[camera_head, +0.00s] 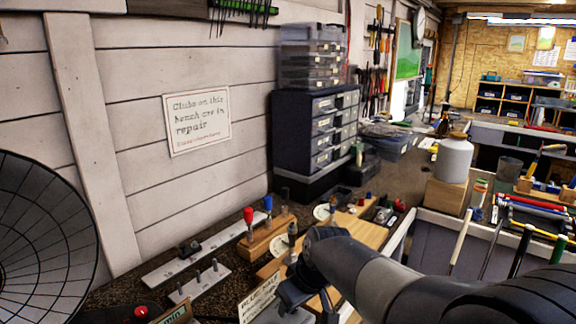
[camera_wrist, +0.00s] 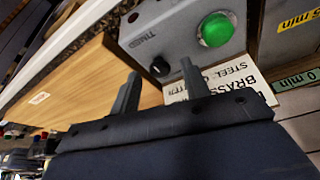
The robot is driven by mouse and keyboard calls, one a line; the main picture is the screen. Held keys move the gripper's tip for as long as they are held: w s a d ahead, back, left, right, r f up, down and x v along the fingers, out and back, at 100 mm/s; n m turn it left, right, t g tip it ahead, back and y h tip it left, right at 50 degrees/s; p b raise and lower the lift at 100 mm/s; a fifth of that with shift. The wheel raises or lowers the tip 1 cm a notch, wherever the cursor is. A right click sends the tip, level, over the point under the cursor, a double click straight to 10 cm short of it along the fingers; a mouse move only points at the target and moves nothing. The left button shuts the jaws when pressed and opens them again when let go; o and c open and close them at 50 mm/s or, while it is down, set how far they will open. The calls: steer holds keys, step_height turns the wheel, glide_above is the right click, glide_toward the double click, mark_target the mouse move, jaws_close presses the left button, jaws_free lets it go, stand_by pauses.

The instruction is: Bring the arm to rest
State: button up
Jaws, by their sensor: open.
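My arm (camera_head: 375,283) reaches in from the lower right of the head view, over the bench. Beyond the fingertips is a grey box (camera_wrist: 150,32) with a green button (camera_wrist: 215,29) and a black knob. I cannot tell whether the fingers touch anything.
A lettered card (camera_head: 259,299) stands close left of my gripper. A wooden block (camera_head: 268,236) with red and blue-topped tools stands behind it. Drawer cabinets (camera_head: 318,135) stand against the wall. A white jar (camera_head: 453,158) and several clubs are at the right.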

steer(key=shift+n, duration=0.6)
steer(key=shift+d, duration=0.1)
